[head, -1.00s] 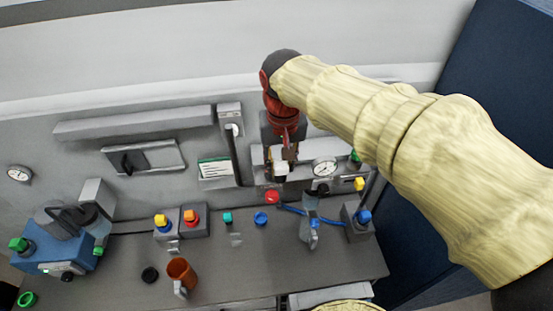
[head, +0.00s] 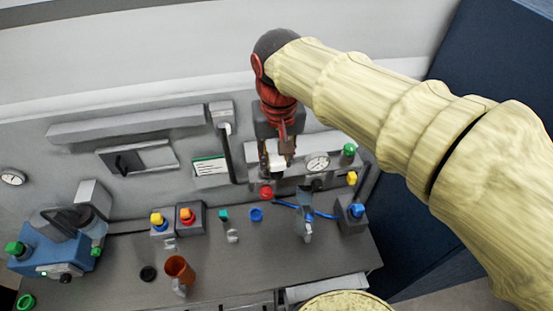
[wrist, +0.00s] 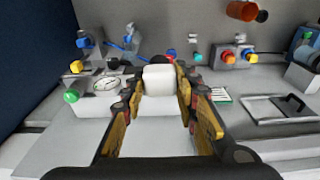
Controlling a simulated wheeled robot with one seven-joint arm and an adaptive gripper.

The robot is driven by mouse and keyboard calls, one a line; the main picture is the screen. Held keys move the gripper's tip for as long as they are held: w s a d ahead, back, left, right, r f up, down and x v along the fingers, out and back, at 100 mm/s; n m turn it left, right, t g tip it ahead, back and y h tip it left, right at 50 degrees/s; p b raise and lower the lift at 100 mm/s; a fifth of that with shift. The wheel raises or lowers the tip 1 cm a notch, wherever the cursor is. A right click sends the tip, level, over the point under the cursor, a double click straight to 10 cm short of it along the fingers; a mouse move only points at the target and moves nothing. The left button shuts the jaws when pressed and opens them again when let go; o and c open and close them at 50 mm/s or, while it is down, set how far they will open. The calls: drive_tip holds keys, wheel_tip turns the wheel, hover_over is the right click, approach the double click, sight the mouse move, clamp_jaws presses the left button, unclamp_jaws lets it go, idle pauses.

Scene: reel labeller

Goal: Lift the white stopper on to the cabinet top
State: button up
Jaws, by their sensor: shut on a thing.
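The white stopper (wrist: 158,80) is a small white block with rounded edges. It sits between the two fingertips of my gripper (wrist: 160,92) in the wrist view, and they are shut on it. In the head view my gripper (head: 278,152) points down in front of the grey cabinet's panel, and the stopper (head: 277,162) shows small and pale at its tips. The grey cabinet (head: 80,165) stands behind the worktop, with a pale band along its upper edge. Whether the stopper touches any surface is hard to tell.
A round gauge (head: 317,163) and a green knob (head: 348,150) are right of my gripper. A red button (head: 266,192) lies below it. A white-green card (head: 210,166) and dark upright handle (head: 229,150) are left.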

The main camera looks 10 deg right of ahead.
sight(276, 157)
drive_tip(key=shift+r+p, duration=1.05)
drive_tip(key=shift+r, duration=0.75)
